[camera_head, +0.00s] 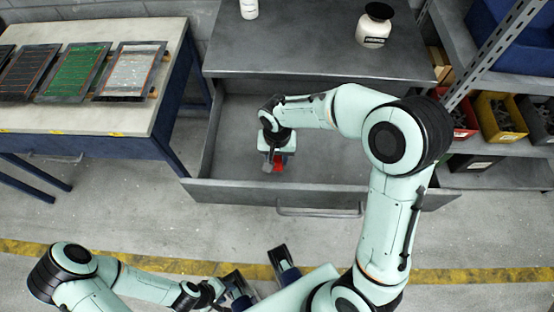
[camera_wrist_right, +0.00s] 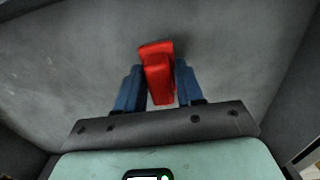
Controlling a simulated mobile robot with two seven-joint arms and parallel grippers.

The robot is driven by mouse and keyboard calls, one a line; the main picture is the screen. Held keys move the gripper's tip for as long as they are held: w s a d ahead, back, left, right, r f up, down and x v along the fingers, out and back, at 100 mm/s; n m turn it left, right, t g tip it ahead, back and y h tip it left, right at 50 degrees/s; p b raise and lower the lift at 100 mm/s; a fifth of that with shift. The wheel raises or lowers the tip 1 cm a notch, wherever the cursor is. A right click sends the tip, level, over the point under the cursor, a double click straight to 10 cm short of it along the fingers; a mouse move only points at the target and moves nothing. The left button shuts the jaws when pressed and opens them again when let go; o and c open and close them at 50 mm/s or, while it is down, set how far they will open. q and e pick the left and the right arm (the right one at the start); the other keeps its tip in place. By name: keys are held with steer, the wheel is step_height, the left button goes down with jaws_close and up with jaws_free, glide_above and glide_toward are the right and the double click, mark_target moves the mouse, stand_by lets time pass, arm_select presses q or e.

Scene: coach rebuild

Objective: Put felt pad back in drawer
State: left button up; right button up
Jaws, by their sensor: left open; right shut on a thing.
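The red felt pad (camera_head: 279,164) is in my right gripper (camera_head: 276,160), inside the open drawer (camera_head: 330,165) of the grey cabinet. In the right wrist view the red pad (camera_wrist_right: 157,72) sits between the two blue fingers of the right gripper (camera_wrist_right: 158,88), which is shut on it. The grey drawer floor (camera_wrist_right: 60,60) lies beyond it; I cannot tell whether the pad touches it. My left gripper (camera_head: 262,280) is open and empty, low in the head view, in front of the drawer and apart from it.
The drawer front with its handle (camera_head: 320,212) faces me. A jar with a black lid (camera_head: 374,27) and a white bottle (camera_head: 249,9) stand on the cabinet top. A table (camera_head: 110,115) with several panels is at left. Shelves with bins (camera_head: 500,112) are at right.

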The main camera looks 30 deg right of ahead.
steer(key=shift+f, duration=1.25)
steer(key=shift+f, duration=0.1)
steer(key=shift+f+b, duration=0.15)
steer(key=shift+b, duration=0.15)
steer(key=o, duration=1.1)
steer(key=shift+r, duration=0.2)
steer(key=shift+r+p, duration=0.3)
step_height(320, 180, up, 12)
steer(key=shift+f+p, duration=0.25)
steer(key=shift+p, duration=0.5)
steer(key=shift+r, duration=0.1)
